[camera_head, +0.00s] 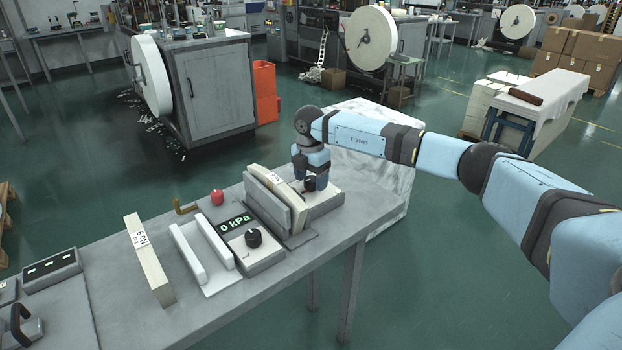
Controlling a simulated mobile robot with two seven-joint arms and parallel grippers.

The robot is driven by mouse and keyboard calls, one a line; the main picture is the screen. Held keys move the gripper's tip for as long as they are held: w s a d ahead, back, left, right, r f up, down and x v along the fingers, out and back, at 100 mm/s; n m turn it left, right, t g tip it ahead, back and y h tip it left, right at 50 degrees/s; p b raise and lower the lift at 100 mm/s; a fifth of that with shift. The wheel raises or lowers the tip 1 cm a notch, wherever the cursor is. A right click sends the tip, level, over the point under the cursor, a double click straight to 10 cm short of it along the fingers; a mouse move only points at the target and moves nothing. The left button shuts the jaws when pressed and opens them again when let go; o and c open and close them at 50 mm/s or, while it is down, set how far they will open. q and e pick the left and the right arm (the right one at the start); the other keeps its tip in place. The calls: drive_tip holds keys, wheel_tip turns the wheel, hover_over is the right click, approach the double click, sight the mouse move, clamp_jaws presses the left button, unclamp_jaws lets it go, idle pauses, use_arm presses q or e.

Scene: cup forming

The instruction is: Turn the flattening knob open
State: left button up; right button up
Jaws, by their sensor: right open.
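A black knob (309,184) sits on a pale box (328,200) at the right end of the grey table. My right gripper (311,182) points down over this knob from above, open, with its fingers around or just beside the knob; contact cannot be told. A second black knob (253,238) sits on another pale box (262,255) in front of a display (236,222) reading 0 kPa. Which knob is the flattening one is not labelled in view. My left gripper is not in view.
Upright pale plates (272,200) stand left of my gripper. A red ball-shaped button (217,197), a white two-bar holder (205,258) and a labelled block (148,260) are on the grey table (205,318). A white wrapped block (375,165) stands behind the table's right end.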

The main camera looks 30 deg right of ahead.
drive_tip(key=c, duration=0.9)
